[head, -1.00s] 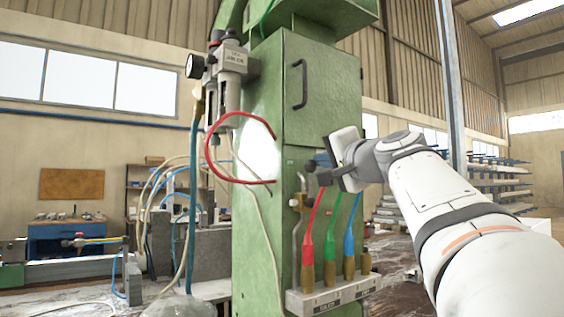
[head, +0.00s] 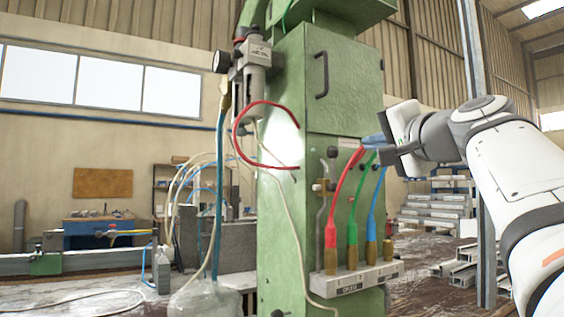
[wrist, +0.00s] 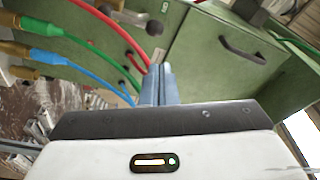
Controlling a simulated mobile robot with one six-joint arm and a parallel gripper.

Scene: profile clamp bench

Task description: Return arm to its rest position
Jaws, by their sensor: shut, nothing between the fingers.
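My gripper (head: 372,141) is in front of the green machine cabinet (head: 345,100), at its right side in the head view. Its blue-grey fingers show in the wrist view (wrist: 160,84), closed together with nothing between them. The cabinet's green panel and dark handle (wrist: 243,50) fill the upper right of the wrist view. My arm reaches in from the right edge of the head view. I cannot tell whether the fingertips touch the cabinet or the hoses.
Red (head: 339,195), green (head: 358,208) and blue (head: 375,200) hoses rise from a grey manifold (head: 350,283) just below my gripper. An air regulator (head: 254,70) with a loose red hose (head: 236,137) is on the left. Racks of profiles (head: 437,208) stand behind on the right.

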